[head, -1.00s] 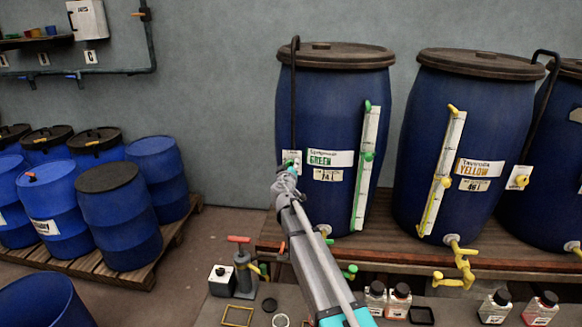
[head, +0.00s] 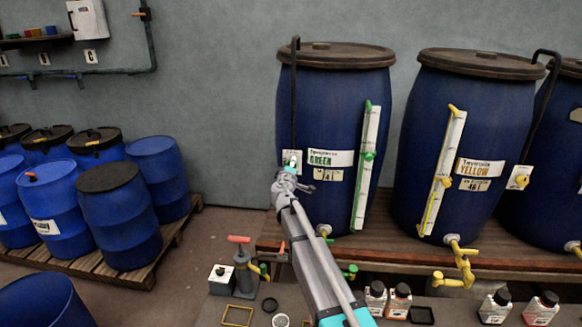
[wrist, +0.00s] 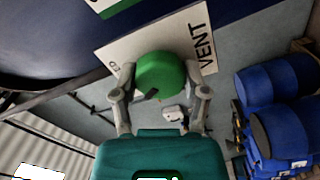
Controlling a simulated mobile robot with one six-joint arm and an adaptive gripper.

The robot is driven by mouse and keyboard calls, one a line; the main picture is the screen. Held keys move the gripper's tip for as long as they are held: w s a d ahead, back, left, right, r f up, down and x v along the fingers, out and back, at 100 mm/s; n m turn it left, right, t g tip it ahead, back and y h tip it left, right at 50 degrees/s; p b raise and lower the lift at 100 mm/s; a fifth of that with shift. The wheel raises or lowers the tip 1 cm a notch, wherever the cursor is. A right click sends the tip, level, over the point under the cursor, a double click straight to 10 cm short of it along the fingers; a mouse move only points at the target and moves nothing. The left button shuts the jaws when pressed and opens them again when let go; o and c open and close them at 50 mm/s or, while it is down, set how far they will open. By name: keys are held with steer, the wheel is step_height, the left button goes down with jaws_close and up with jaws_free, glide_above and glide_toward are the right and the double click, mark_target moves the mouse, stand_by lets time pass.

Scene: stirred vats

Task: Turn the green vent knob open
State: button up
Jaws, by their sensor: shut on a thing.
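The green vent knob (wrist: 160,76) sits on a white plate lettered VENT (wrist: 122,52) in the wrist view. My gripper (wrist: 160,84) has one finger on each side of the knob and is shut on it. A dark mark shows on the lower part of the knob. In the head view the vent plate (head: 292,157) is at the left side of the blue vat labelled GREEN (head: 330,105). My gripper (head: 290,174) reaches up to it there and hides part of the knob.
A black pipe (head: 294,90) runs down the vat's left side to the plate. A gauge strip (head: 367,170) stands to the right. The yellow-labelled vat (head: 470,120) is beside it. A pump with a red handle (head: 240,265) and small bottles (head: 387,298) are below.

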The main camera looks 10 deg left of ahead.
steer(key=n, duration=1.2)
steer(key=shift+f, duration=0.1)
stand_by(0.4)
steer(key=o, duration=1.1)
steer(key=shift+o, duration=0.2)
steer(key=s, duration=1.2)
steer(key=shift+a, duration=0.3)
